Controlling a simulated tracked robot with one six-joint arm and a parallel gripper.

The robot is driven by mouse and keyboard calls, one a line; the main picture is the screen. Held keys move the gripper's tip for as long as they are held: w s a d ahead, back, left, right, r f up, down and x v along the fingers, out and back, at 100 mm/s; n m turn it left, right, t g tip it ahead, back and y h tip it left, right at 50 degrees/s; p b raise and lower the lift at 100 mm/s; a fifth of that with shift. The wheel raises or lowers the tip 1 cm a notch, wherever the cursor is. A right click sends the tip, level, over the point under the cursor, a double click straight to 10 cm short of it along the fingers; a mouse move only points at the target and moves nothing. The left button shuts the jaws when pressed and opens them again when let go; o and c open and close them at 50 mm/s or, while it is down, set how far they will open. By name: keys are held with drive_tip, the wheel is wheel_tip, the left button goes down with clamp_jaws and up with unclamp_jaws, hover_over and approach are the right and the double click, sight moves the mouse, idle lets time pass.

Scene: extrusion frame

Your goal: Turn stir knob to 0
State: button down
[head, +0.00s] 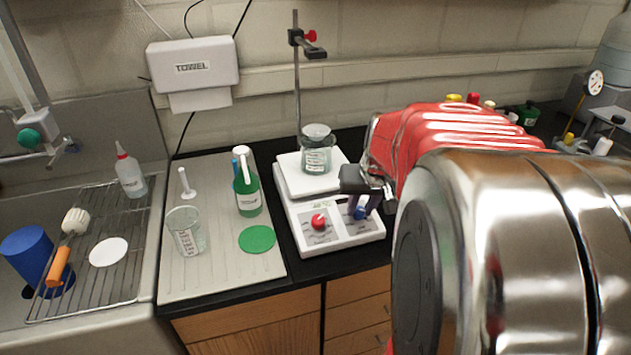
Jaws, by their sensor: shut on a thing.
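A white hotplate stirrer (349,232) stands on the black bench, with two knobs on its sloping front panel. The red knob (319,222) is on the left and clear of my gripper. The blue knob (360,213) is on the right. My gripper (361,204) reaches in from the right, its dark fingers pointing down at the panel and shut on the blue knob. The fingers cover part of this knob, so its pointer is hidden. The panel labels are too small to read, so I cannot tell which setting it stands at.
On the left, a drain board (190,284) carries a beaker, a green bottle and a green disc. My arm hides much of the bench's right side.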

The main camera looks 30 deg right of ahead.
drive_tip(key=shift+n, duration=0.4)
drive_tip(key=n+y, duration=0.1)
drive_tip(key=n, duration=0.4)
drive_tip(key=shift+n, duration=0.3)
drive_tip(key=n+y, duration=0.1)
drive_tip(key=n, duration=0.4)
drive_tip(key=shift+d+n, duration=0.1)
drive_tip(key=shift+n, duration=0.3)
drive_tip(key=c, duration=1.5)
unclamp_jaws()
drive_tip(key=shift+r, duration=0.1)
drive_tip(key=v, duration=1.3)
drive_tip(key=shift+s+d+r, duration=0.1)
drive_tip(key=shift+r, duration=0.15)
